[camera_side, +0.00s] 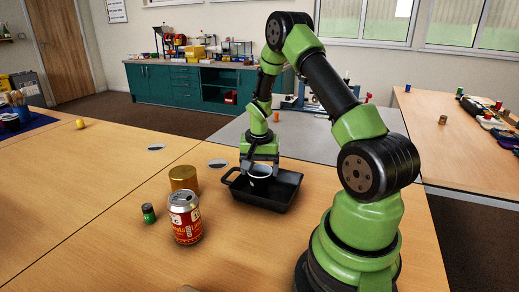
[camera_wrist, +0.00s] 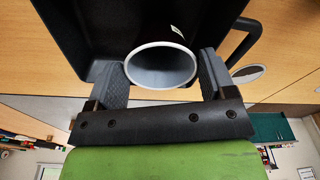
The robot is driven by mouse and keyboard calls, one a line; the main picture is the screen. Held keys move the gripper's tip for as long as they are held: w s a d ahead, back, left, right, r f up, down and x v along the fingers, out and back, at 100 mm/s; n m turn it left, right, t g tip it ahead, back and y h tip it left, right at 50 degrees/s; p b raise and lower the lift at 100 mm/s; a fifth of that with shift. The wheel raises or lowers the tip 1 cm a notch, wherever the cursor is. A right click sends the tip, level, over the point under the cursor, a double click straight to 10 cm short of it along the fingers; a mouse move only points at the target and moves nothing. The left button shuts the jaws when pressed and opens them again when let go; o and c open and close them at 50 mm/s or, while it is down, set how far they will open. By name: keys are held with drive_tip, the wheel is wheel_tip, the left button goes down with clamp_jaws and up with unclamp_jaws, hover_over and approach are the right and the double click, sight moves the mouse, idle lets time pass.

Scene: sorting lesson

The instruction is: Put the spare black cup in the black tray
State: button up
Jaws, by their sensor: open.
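The black cup (camera_side: 259,172), with a white rim and pale inside, is within the black tray (camera_side: 283,190), upright as far as I can see. My gripper (camera_side: 260,162) is over the tray, its jaws around the cup's upper part. In the wrist view the cup's pale inside (camera_wrist: 162,68) shows between the two grey fingers of my gripper (camera_wrist: 162,80), which are open. The black tray (camera_wrist: 75,25) fills the upper part of that view. The cup's base is hidden, and contact between fingers and cup cannot be told.
Left of the tray stand a gold tin (camera_side: 184,177), a red can (camera_side: 185,219) and a small green can (camera_side: 148,213). A yellow ball (camera_side: 80,124) lies far left. The tray's loop handle (camera_wrist: 247,38) sticks out. The table's left part is mostly clear.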

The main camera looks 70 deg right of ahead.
sight(259, 192)
drive_tip(key=a+r+n+t, duration=0.1)
drive_tip(key=a+r, duration=0.3)
drive_tip(key=r, duration=0.4)
drive_tip(key=a+r+n+t, duration=0.1)
drive_tip(key=a+r, duration=0.3)
drive_tip(key=r, duration=0.4)
drive_tip(key=s+a+r+n+t+y, duration=0.1)
drive_tip(key=s+a+r+n, duration=0.3)
drive_tip(key=a, duration=0.4)
drive_tip(key=s+a+r+n+t+y, duration=0.2)
drive_tip(key=s+a+r+n+t, duration=0.1)
drive_tip(key=s+a, duration=0.4)
wheel_tip(259, 192, up, 2)
drive_tip(key=shift+s+a+r+n+t, duration=0.15)
drive_tip(key=shift+a+n+t, duration=0.25)
drive_tip(key=shift+a+n, duration=0.5)
